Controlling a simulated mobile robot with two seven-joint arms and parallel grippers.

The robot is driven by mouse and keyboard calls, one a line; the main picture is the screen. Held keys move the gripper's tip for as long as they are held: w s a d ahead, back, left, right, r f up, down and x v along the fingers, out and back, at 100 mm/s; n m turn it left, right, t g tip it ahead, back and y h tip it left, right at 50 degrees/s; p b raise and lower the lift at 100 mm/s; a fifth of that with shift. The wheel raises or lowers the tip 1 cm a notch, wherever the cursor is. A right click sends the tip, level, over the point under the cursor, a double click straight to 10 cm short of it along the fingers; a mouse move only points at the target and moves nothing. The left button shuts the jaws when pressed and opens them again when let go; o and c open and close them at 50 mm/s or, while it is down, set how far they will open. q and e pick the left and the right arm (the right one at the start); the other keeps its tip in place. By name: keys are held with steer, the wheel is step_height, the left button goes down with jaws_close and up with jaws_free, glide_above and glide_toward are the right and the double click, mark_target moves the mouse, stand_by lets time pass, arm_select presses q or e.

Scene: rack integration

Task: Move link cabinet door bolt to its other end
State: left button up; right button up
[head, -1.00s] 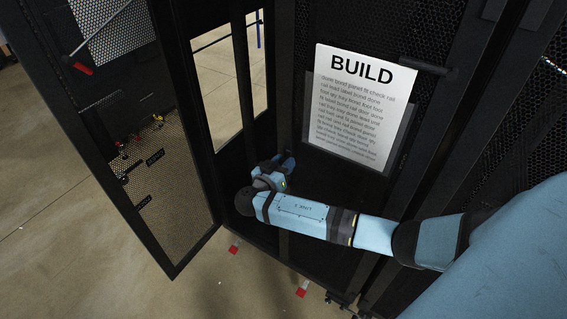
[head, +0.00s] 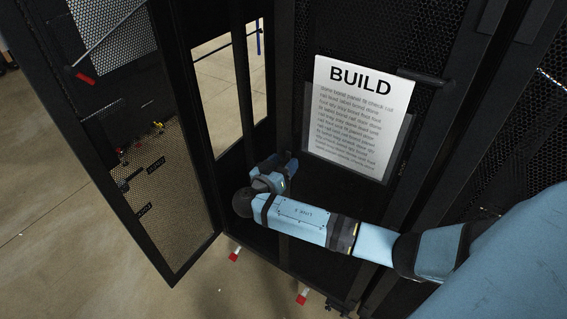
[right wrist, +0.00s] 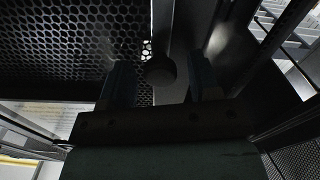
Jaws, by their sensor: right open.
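The black cabinet (head: 285,75) stands in front of me with its mesh door (head: 168,235) swung open to the left. My right gripper (head: 284,163) is inside the cabinet opening, small and dark in the head view. In the right wrist view my right gripper (right wrist: 161,82) is open, with one finger on each side of a dark round knob (right wrist: 160,70). The knob looks like the bolt's, but I cannot be sure. It lies between the fingers in the picture; contact cannot be told. The knob is not discernible in the head view. My left gripper is not in view.
A white BUILD sheet (head: 352,118) sits in a dark holder to the right of my right gripper. A dark upright post (head: 243,85) stands left of it. Red-tipped feet (head: 302,298) stick out at the cabinet's base. Bare floor (head: 60,230) lies at the left.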

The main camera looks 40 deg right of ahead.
steer(key=b+v, duration=0.2)
steer(key=v, duration=1.1)
steer(key=shift+a, duration=0.25)
steer(key=shift+s, duration=0.15)
